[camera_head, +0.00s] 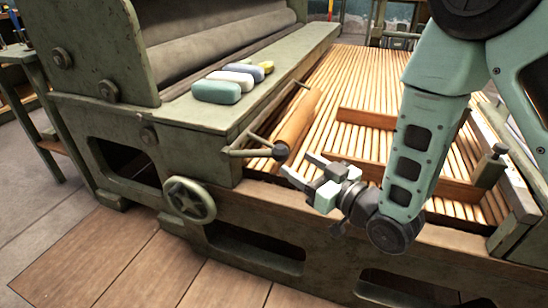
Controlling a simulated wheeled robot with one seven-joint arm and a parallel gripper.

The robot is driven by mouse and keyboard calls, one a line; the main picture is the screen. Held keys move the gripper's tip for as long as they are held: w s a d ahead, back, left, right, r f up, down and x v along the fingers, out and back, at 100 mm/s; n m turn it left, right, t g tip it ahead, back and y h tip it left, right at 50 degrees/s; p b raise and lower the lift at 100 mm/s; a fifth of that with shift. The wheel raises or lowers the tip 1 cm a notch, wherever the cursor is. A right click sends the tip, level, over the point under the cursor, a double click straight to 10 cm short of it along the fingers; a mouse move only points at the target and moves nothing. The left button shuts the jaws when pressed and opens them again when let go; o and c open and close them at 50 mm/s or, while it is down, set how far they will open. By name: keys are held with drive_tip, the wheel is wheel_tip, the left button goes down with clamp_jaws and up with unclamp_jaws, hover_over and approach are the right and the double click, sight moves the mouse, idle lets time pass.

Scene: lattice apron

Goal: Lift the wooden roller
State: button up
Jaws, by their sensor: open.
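The wooden roller (299,119) is a brown cylinder at the left side of the slatted bed, with a dark end cap towards me. A green metal bracket or handle (247,148) stands just left of its near end. My gripper (296,168) is open and empty, with its fingers pointing left, just below and right of the roller's near end. I see a small gap between the fingertips and the end cap, though depth is hard to judge.
Several soap-like blocks (217,91) lie on the green ledge (195,118) left of the roller. The slatted wooden bed (345,80) has raised wooden bars (366,118). A green handwheel (189,200) is at the front. Free floor lies at the lower left.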

sight(275, 148)
drive_tip(key=b+x, duration=0.1)
drive_tip(key=x, duration=0.8)
drive_tip(key=shift+w+a+r, duration=0.1)
drive_tip(key=shift+c, duration=0.4)
clamp_jaws()
